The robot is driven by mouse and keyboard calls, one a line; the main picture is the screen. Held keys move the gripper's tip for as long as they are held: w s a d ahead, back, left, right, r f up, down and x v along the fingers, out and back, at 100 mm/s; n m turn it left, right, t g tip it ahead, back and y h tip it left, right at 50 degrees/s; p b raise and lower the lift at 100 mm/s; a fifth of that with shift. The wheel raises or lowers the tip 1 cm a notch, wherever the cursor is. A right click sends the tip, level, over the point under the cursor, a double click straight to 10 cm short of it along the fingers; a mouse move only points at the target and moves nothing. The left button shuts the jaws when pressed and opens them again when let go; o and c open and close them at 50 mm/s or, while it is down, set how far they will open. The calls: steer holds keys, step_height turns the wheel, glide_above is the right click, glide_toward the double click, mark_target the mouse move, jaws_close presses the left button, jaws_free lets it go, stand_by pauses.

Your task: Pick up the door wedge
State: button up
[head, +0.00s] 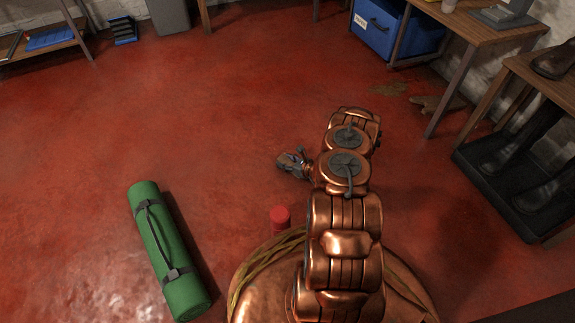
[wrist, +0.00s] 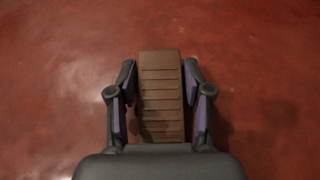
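The door wedge (wrist: 160,90) is a brown block with cross ridges, lying on the red floor in the wrist view. My gripper (wrist: 160,75) has one finger on each side of it. The fingers stand apart, with narrow gaps between their pads and the wedge's sides, so the gripper looks open. In the head view my gripper (head: 290,164) is low over the floor, left of my copper arm; I cannot make out the wedge there.
A green rolled mat (head: 165,250) lies at the lower left. A red cylinder (head: 281,217) stands close to my base. A blue bin (head: 395,32), a table (head: 477,30) and a black boot tray (head: 520,200) line the right side. The floor left of my gripper is clear.

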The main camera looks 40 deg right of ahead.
steer(key=c, duration=0.7)
